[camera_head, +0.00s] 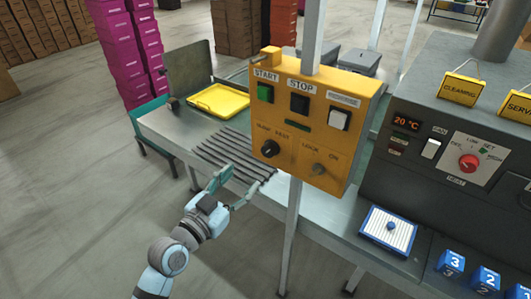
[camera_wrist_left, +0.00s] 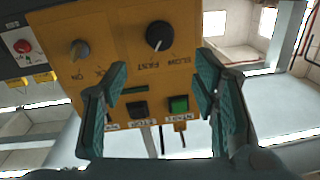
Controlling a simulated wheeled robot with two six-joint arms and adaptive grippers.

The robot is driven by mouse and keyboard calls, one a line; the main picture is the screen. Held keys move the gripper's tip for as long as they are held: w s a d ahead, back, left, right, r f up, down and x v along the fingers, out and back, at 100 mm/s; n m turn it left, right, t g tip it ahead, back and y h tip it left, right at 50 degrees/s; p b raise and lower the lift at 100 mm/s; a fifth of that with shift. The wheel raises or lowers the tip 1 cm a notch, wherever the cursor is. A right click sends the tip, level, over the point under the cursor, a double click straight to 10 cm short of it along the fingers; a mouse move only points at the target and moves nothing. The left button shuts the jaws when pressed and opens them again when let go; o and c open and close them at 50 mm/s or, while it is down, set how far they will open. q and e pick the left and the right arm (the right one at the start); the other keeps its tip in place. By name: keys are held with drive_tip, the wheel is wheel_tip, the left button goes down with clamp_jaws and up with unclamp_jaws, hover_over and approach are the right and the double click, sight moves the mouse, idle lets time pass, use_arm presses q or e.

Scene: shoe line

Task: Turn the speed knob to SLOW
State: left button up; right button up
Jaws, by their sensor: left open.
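The yellow control box (camera_head: 315,120) carries a black speed knob (camera_head: 270,148) at its lower left, with small SLOW and FAST labels above it. In the left wrist view, the box is upside down and the knob (camera_wrist_left: 159,36) lies beyond the fingertips, roughly between them and apart from both. A pale mark shows on the knob, but I cannot tell surely which label it points to. My left gripper (camera_head: 243,183) is open and empty, just below and left of the knob in the head view. It also shows in the wrist view (camera_wrist_left: 162,75). My right gripper is not in view.
The box also has a green START button (camera_head: 265,93), a black STOP button (camera_head: 299,104), a white button (camera_head: 340,119) and a LOCK/ON switch (camera_head: 318,169). A roller conveyor (camera_head: 225,155) with a yellow tray (camera_head: 218,100) lies behind. A dark machine (camera_head: 430,105) stands at right.

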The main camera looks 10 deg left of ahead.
sight(266, 153)
use_arm(q)
drive_tip(key=x, duration=1.2)
drive_tip(key=shift+w+f, duration=0.15)
drive_tip(key=shift+w, duration=0.1)
drive_tip(key=shift+c, duration=0.6)
drive_tip(key=c, duration=1)
